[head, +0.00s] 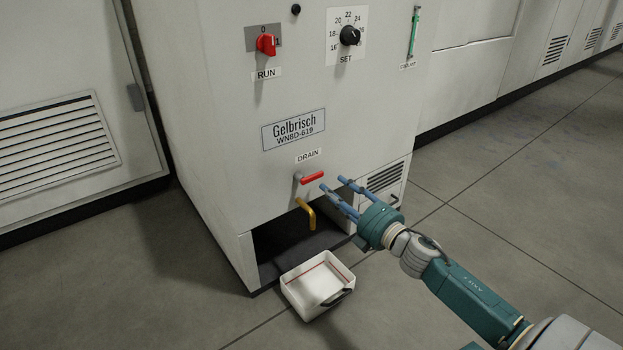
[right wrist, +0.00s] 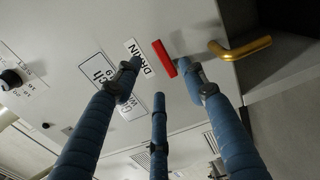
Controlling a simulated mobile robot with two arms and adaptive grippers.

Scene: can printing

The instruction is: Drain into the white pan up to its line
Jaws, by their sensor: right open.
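The white pan (head: 318,284) sits on the floor at the front of the machine's low recess. It has a red line around its inside and a dark handle at its right; I see no liquid in it. The red drain lever (head: 313,177) sticks out sideways below the DRAIN label and also shows in the right wrist view (right wrist: 165,58). A brass spout (head: 306,211) hangs below it and also shows in the right wrist view (right wrist: 240,48). My right gripper (head: 332,183) is open and empty, its fingertips just right of the lever. My left gripper is not in view.
The machine front (head: 235,130) carries a red RUN switch (head: 266,44), a black SET dial (head: 350,35) and a green level gauge (head: 413,32). The dark recess (head: 285,237) opens below the spout. The floor (head: 500,180) to the right is clear.

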